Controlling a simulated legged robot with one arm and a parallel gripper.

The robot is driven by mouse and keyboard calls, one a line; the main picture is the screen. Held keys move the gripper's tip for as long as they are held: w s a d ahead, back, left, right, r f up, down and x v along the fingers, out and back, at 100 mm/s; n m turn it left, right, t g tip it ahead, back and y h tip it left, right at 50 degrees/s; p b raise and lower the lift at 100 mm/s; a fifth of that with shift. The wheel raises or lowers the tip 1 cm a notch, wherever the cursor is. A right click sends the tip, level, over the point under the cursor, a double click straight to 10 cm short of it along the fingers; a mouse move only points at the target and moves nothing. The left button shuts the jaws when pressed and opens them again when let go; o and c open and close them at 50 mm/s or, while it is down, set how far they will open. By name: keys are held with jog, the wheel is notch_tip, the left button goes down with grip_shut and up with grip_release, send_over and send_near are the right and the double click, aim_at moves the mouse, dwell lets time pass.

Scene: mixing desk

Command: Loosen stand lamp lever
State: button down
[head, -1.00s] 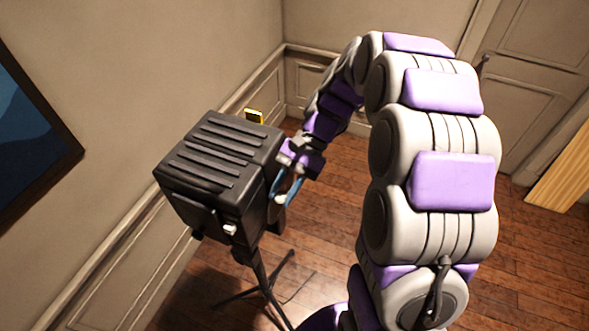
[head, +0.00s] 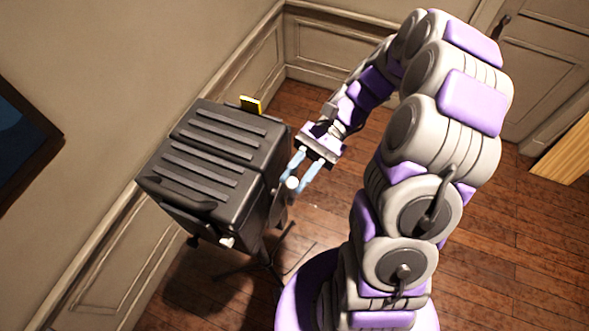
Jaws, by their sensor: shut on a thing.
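The stand lamp (head: 215,165) is a black, boxy, ribbed head on a dark tripod stand (head: 262,266). A lever with a white round knob (head: 292,183) shows at the lamp's right side. My gripper (head: 298,187) reaches in from the upper right, its two light-blue fingers pointing down-left at the lamp's right side. The knob is between the fingertips, and the gripper is shut on the lever. The fingers look spread by it. The lever's joint with the lamp is mostly hidden. Another small white knob (head: 227,242) is on the lamp's near lower side.
A panelled wall (head: 110,265) runs close along the lamp's left, with a dark-framed picture (head: 25,140) on it. A yellow piece (head: 250,105) shows at the lamp's far edge. Wood floor (head: 480,230) is open to the right, with a door (head: 545,70) behind.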

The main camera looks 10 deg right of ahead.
jog(key=shift+r, duration=0.1)
dwell(0.3)
jog(key=c, duration=0.9)
grip_release()
jog(key=shift+w, duration=0.15)
